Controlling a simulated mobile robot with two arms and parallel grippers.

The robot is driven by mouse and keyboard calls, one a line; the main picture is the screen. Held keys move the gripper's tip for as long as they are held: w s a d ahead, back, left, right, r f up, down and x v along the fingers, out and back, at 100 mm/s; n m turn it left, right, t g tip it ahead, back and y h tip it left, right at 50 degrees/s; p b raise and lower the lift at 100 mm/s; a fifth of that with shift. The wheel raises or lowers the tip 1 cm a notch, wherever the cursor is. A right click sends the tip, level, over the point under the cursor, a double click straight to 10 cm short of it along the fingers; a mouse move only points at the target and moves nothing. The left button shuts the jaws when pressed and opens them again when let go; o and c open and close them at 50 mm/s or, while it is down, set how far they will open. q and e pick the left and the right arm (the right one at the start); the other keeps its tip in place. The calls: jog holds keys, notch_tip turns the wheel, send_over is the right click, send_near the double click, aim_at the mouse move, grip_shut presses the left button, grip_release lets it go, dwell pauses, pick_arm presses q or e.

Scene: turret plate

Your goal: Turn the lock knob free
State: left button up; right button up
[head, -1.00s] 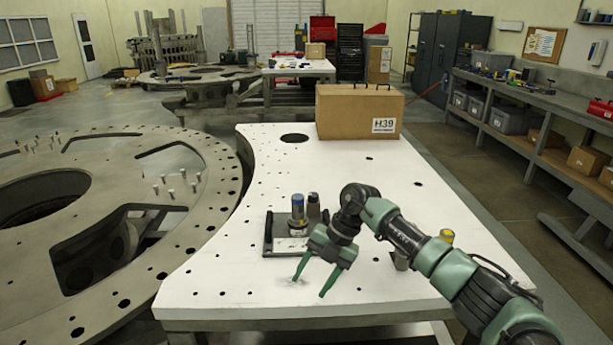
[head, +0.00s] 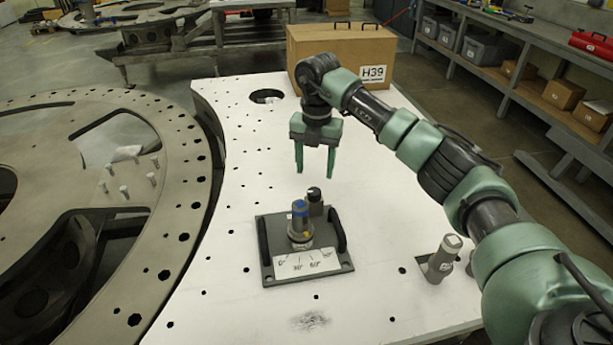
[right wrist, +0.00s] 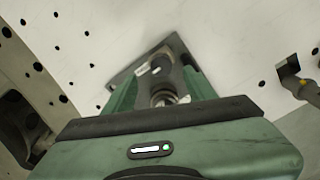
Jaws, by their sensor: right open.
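The lock fixture is a dark grey plate (head: 338,273) with two side handles and a white angle scale (head: 305,263), lying on the white table. On it stands a knob with a blue top (head: 300,219), and a shorter dark cylinder with a black cap (head: 315,201) stands just behind it. My right gripper (head: 315,172) is open and empty, pointing down, above and behind the fixture in the head view. In the right wrist view the fixture plate (right wrist: 174,46) shows between and beyond the open fingers, with its lower part hidden by the gripper body. My left gripper is not in view.
A grey cylindrical post (head: 440,260) stands in a square opening at the table's right. A cardboard box marked H39 (head: 340,58) sits at the back. The ring-shaped metal plate (head: 190,190) with upright pins lies at the left. The white table (head: 215,270) is mostly clear around the fixture.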

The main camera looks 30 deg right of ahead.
aim_at(314, 191)
jog(key=f, duration=0.1)
jog(key=f+p, duration=0.1)
jog(key=f, duration=0.1)
jog(key=shift+s+f+p, duration=0.35)
jog(key=shift+f, duration=0.05)
jog(key=f, duration=0.2)
jog(key=f+p, duration=0.1)
jog(key=shift+w+f, duration=0.15)
jog(key=shift+w, duration=0.1)
jog(key=shift+c, duration=0.7)
grip_shut()
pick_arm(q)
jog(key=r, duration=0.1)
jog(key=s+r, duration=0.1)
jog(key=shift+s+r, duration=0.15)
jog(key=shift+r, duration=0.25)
